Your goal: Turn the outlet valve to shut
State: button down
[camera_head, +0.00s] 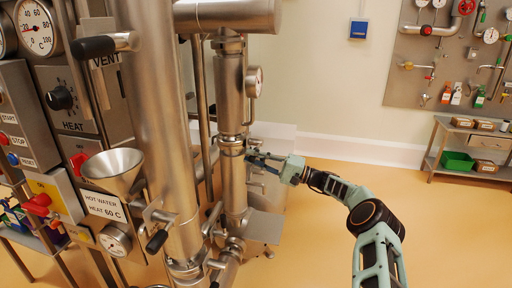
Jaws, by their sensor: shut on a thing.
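My gripper (265,161) reaches in from the right, at the middle of the picture, against the right side of a slim upright steel pipe (231,175). It is shut on the outlet valve's handle (249,154), a small part beside the ringed joint (231,145) of that pipe. The fingers and the pipe hide most of the handle, so its exact angle cannot be told.
A thick steel column (165,120) stands close on the left, with a funnel (113,170) and black-gripped levers (157,240) beside it. A gauge (254,81) juts out above my gripper. Open floor (310,235) lies to the right, with a side table (470,147) far off.

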jog(key=shift+s+f+n, duration=0.1)
jog(key=shift+f+n, duration=0.4)
jog(key=shift+f, duration=0.4)
jog(key=c, duration=1.8)
grip_release()
jog(key=shift+f, duration=0.15)
jog(key=v, duration=1.2)
jog(key=shift+d+r, duration=0.1)
jog(key=shift+r, duration=0.25)
